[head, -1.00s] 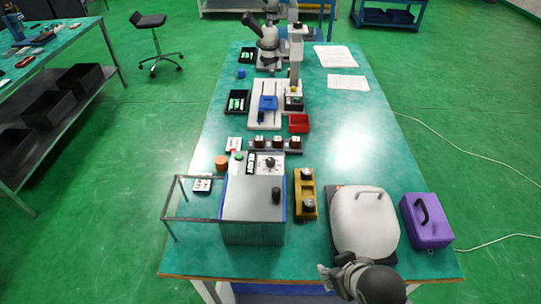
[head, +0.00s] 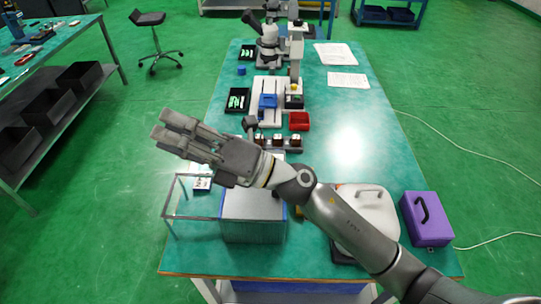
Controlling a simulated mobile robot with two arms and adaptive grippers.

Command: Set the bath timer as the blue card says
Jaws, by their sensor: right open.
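My right gripper (head: 168,128) is open and empty. It reaches in from the lower right and hangs over the left part of the bench, its fingers pointing left. The grey-topped box with blue edges (head: 250,228), which carries the dial panel, stands at the bench's front left. My right gripper and forearm cover its dial and most of the panel. A small white card with dark print (head: 202,184) shows below the gripper, by the clear frame; its writing is too small to read. I cannot make out a blue card. My left gripper is not in view.
A clear open frame (head: 174,197) stands left of the box. A white rounded lid (head: 372,205) and a purple case (head: 427,219) are at the right. Behind are a red tray (head: 299,121), a blue-clamped fixture and microscopes. The bench's right middle is clear.

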